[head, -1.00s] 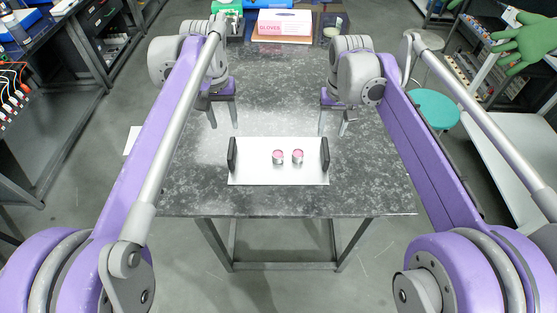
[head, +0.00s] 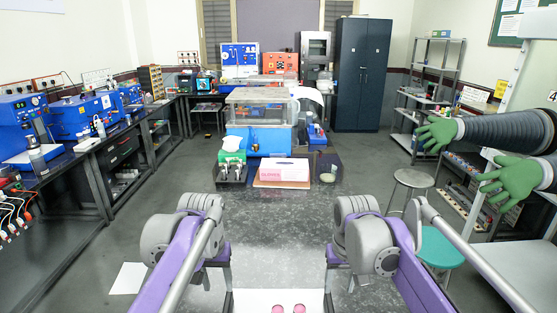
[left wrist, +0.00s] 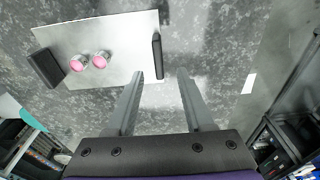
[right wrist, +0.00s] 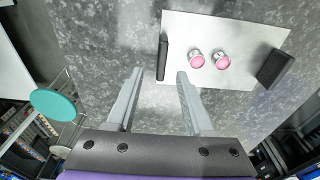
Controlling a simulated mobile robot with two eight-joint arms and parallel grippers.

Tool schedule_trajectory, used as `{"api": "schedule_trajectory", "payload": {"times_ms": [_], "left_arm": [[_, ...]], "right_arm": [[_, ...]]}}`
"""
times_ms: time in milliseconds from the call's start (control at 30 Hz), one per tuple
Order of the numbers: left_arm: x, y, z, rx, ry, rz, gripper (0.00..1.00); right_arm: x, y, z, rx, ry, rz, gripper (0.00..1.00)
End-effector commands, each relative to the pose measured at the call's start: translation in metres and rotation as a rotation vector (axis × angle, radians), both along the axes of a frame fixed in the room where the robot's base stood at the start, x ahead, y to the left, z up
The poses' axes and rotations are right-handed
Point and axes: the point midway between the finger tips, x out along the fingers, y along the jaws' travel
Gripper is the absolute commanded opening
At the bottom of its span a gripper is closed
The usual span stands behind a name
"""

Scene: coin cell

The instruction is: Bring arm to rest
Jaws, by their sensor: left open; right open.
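A white tray (head: 250,300) with two black end handles lies on the grey speckled table, cut off by the bottom of the head view. Two small metal cylinders with pink tops (head: 277,309) stand side by side on it. In the left wrist view the tray (left wrist: 120,35) shows its near handle (left wrist: 157,56) close to my open left gripper (left wrist: 160,75). In the right wrist view its near handle (right wrist: 163,57) appears close to my open right gripper (right wrist: 159,72). Both grippers are empty. Whether the fingers are level with the handles is unclear.
A blue machine with a clear cover (head: 258,118), a pink-and-white glove box (head: 284,171) and a small beaker (head: 328,177) stand at the back. Green gloves (head: 505,180) hang on black sleeves at right. A teal stool (head: 440,247) stands right of the table.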

Motion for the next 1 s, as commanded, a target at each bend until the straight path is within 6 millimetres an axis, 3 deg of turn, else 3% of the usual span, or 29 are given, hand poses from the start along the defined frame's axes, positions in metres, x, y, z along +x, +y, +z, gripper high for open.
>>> {"api": "schedule_trajectory", "payload": {"times_ms": [267, 400, 533, 733, 1000], "left_arm": [[-0.104, 0.020, -0.041, -0.005, -0.161, 0.002, 0.52], [-0.157, 0.027, -0.078, -0.003, -0.243, 0.003, 0.52], [-0.197, 0.031, -0.111, -0.001, -0.306, 0.003, 0.52], [-0.227, 0.034, -0.140, 0.003, -0.357, 0.003, 0.52], [-0.229, 0.035, -0.143, 0.003, -0.362, 0.002, 0.52]], "right_arm": [[-0.104, -0.020, -0.039, 0.005, -0.161, -0.001, 0.52], [-0.157, -0.027, -0.074, 0.003, -0.243, -0.001, 0.52], [-0.197, -0.031, -0.107, 0.000, -0.306, 0.000, 0.52], [-0.226, -0.034, -0.135, -0.003, -0.357, -0.001, 0.52], [-0.229, -0.035, -0.138, -0.004, -0.362, -0.001, 0.52]]}}
